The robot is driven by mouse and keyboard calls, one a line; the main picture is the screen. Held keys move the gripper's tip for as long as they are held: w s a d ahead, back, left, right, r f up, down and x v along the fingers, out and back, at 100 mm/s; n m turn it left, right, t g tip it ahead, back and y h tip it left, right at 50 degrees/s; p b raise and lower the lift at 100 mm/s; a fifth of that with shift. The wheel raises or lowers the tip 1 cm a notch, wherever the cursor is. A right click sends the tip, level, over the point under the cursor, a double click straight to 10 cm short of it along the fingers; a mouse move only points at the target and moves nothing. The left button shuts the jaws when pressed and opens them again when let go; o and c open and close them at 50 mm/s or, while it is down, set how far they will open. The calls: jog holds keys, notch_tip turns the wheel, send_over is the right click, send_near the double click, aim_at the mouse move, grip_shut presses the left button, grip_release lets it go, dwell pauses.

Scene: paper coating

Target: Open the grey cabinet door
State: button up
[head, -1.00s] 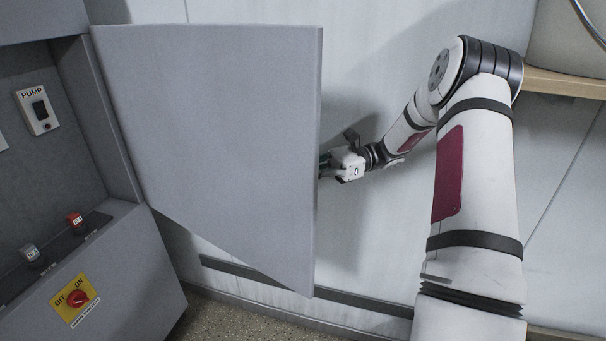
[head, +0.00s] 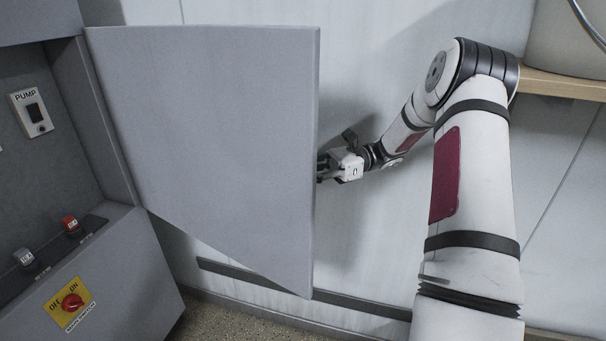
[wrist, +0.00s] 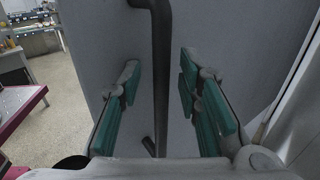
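The grey cabinet door (head: 215,130) stands swung wide open in the head view, hinged on its left side to the cabinet (head: 105,240). My gripper (head: 325,167) is at the door's right edge, with its fingertips partly hidden behind the door. In the wrist view, my gripper (wrist: 160,108) has its two green-padded fingers apart. The dark bar handle (wrist: 162,60) on the grey door face (wrist: 215,40) runs between the fingers, with visible gaps on both sides.
Inside the cabinet are a PUMP switch (head: 33,112) and small knobs (head: 70,225). A red switch on a yellow plate (head: 71,302) is below. A pale wall (head: 260,265) is behind the door. A wooden shelf (head: 560,84) is at the right.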

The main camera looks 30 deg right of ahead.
jog(key=s+d, duration=0.1)
jog(key=d, duration=1.1)
jog(key=shift+s, duration=0.15)
